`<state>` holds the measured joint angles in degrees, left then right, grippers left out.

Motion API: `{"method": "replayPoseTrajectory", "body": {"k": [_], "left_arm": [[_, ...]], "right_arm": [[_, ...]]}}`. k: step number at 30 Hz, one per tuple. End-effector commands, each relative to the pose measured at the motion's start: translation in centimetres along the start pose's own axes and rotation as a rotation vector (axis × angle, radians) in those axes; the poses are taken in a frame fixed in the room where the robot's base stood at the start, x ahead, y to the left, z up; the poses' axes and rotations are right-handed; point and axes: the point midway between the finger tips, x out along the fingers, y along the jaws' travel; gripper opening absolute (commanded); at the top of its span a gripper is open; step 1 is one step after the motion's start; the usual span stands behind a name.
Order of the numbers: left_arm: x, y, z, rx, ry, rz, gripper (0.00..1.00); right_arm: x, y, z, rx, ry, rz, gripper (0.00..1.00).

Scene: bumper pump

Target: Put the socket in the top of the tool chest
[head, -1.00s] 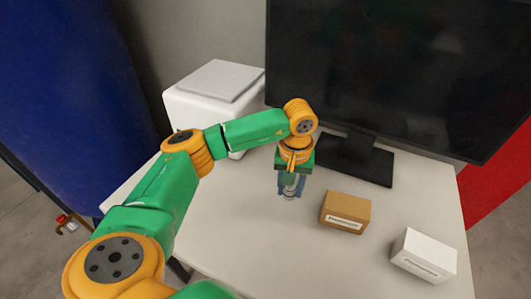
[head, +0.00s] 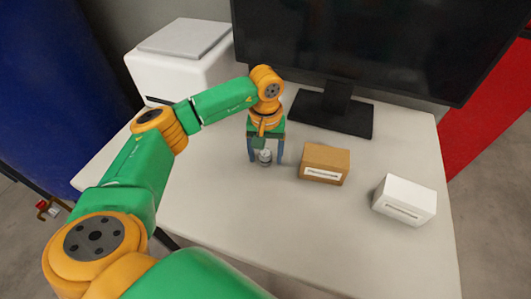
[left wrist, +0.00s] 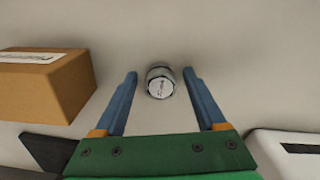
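The socket (head: 265,156) is a small silvery metal cylinder on the white table (head: 230,215). In the left wrist view the socket (left wrist: 160,82) shows its round end, between the two blue fingers near their tips. My left gripper (head: 266,162) points down over it and is open. In the left wrist view there is a gap on both sides between the socket and the fingers of the left gripper (left wrist: 159,73). My right gripper is not in view. I cannot make out a tool chest for certain; a red surface (head: 488,105) shows at the right edge.
A brown box (head: 325,160) stands close to the right of the left gripper, with a white box (head: 404,200) further right. A monitor (head: 350,45) stands behind, and a white printer-like machine (head: 185,65) at the back left. The table front is clear.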

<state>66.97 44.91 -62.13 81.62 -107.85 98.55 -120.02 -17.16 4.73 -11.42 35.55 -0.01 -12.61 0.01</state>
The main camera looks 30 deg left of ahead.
Motion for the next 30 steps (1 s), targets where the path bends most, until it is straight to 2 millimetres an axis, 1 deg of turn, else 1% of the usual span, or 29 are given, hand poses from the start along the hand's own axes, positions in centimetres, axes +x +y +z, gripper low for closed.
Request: {"method": "replayPoseTrajectory", "body": {"k": [3, 5, 8, 12, 15, 18, 19, 20, 21, 23, 24, 25, 27, 30], "left_arm": [[-0.5, 0.0, 0.0, 0.000, 0.001, 0.001, 0.73], [-1.2, 0.1, -0.1, 0.000, 0.001, 0.002, 0.73], [-3.4, 0.1, -0.1, 0.001, 0.005, 0.004, 0.73], [-7.3, 0.1, -0.1, 0.001, 0.005, 0.003, 0.73], [-9.8, 0.1, -0.1, 0.000, 0.004, 0.003, 0.73], [-11.5, 0.1, 0.0, 0.001, 0.002, 0.001, 0.73], [-11.8, 0.1, 0.0, 0.000, 0.002, 0.002, 0.76], [-11.8, 0.1, 0.0, -0.005, 0.003, 0.001, 0.79], [-11.1, 0.1, 0.0, -0.035, 0.013, -0.004, 0.79], [-8.9, 0.4, 0.2, -0.145, 0.045, -0.017, 0.79], [-7.6, 0.6, 0.4, -0.237, 0.072, -0.024, 0.79], [-6.9, 0.7, 0.5, -0.305, 0.091, -0.028, 0.79], [-6.0, 0.8, 0.7, -0.432, 0.126, -0.033, 0.79], [-5.2, 0.8, 0.8, -0.519, 0.146, -0.034, 0.79]], "right_arm": [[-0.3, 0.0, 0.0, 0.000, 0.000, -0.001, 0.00], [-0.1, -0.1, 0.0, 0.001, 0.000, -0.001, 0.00], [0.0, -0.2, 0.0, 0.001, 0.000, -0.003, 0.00], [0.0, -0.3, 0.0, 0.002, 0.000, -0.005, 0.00], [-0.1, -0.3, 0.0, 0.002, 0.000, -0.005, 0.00], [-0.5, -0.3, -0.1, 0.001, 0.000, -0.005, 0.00], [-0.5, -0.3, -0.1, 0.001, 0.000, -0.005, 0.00], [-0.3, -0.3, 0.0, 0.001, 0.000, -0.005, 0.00], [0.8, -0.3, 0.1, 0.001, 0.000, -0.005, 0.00], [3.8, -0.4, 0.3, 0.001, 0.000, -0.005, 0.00], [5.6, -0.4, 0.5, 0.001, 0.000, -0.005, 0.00], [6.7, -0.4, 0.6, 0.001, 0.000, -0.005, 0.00], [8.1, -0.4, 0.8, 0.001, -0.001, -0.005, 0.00], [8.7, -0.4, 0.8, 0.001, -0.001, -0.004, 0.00]]}}
